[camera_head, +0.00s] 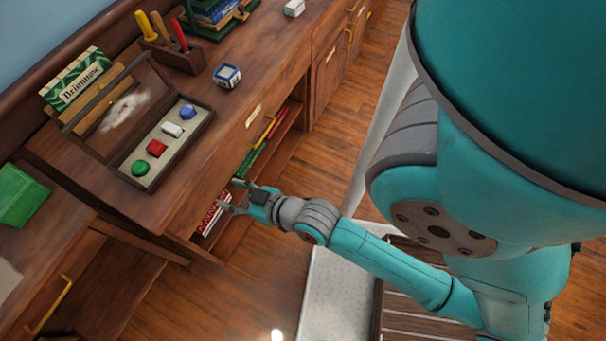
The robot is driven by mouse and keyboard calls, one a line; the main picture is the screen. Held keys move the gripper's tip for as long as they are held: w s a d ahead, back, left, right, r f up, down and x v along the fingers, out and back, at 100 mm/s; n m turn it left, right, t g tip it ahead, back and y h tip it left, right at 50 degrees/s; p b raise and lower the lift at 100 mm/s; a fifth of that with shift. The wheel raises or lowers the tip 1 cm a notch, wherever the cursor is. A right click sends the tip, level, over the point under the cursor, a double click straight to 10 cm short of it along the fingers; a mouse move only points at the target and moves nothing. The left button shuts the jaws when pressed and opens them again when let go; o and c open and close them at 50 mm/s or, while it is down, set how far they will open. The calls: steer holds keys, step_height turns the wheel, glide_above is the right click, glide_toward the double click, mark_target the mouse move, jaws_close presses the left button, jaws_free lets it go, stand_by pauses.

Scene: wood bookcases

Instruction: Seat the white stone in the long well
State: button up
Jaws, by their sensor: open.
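A white stone (172,129) lies in a long, pale-floored well with a dark rim (199,130) on the desk, at left of centre. It sits in a row between a blue stone (188,112) and a red stone (156,148), with a green stone (140,168) at the near end. I cannot tell how firmly it is seated. My gripper (231,196) is open and appears empty. It is in front of the desk's open shelf, below and to the right of the well, apart from the stones.
A blue-and-white cube (227,75) stands on the desk beyond the well. A tool holder (182,58), a green book (22,198) and a small white block (294,8) are also there. The desk edge and the shelf with red-striped items (211,215) lie near my gripper.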

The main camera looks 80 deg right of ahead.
steer(key=s+a+r+n+y, duration=0.1)
steer(key=s+a, duration=0.2)
steer(key=s, duration=0.3)
steer(key=s+a+r+n+y, duration=0.1)
steer(key=s+a+r, duration=0.1)
steer(key=s, duration=0.4)
steer(key=s+a+r+n+t+y, duration=0.1)
steer(key=s+a+r, duration=0.1)
steer(key=s, duration=0.4)
steer(key=shift+a, duration=0.8)
steer(key=shift+s, duration=0.1)
